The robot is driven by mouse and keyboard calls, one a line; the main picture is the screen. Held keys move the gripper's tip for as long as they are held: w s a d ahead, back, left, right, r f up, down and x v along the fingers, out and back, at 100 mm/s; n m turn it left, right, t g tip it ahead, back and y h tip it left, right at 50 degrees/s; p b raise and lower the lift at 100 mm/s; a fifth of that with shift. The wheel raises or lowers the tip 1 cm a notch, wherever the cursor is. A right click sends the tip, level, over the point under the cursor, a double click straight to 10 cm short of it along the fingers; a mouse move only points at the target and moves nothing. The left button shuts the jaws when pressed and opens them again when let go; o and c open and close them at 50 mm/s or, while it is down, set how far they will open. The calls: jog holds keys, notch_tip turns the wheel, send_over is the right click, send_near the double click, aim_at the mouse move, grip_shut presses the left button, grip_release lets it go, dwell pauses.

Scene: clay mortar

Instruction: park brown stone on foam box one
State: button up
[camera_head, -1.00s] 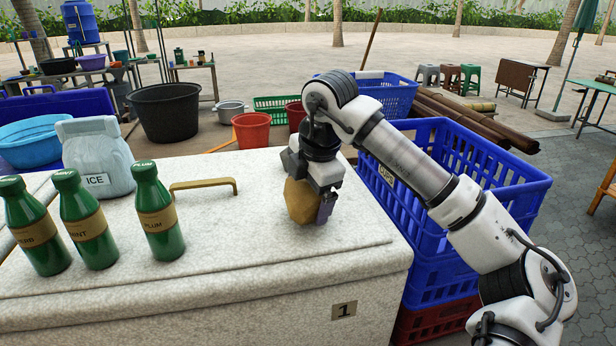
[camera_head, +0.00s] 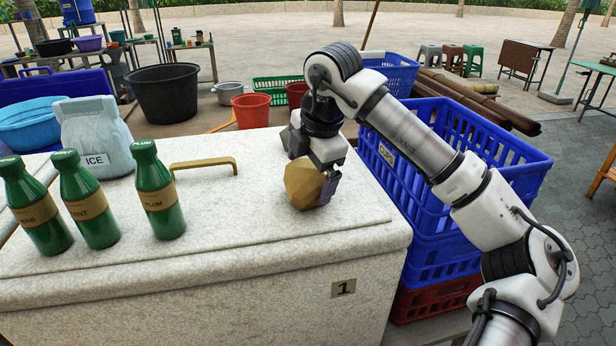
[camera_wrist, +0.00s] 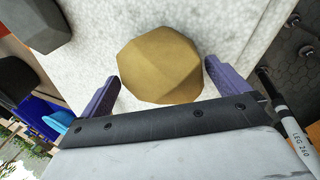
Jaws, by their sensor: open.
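The brown stone (camera_head: 304,185) is a faceted, tan-brown lump on the lid of the white foam box marked 1 (camera_head: 250,235), toward the lid's right side. It appears to rest on the lid. My gripper (camera_head: 312,178) is over the right part of the box, at the stone. In the wrist view the stone (camera_wrist: 160,65) lies between and just beyond the two purple fingers of my gripper (camera_wrist: 162,80). The fingers are spread, with a visible gap on each side of the stone.
Three green bottles (camera_head: 158,192) and an ice bag (camera_head: 95,138) stand on the box's left side. A brass-coloured handle (camera_head: 204,164) rises from the lid. Blue crates (camera_head: 455,150) stand close at the right. The lid's front middle is clear.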

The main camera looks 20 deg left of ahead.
jog(key=v, duration=1)
jog(key=shift+s+b, duration=0.1)
jog(key=shift+b, duration=0.3)
jog(key=shift+a+f, duration=0.1)
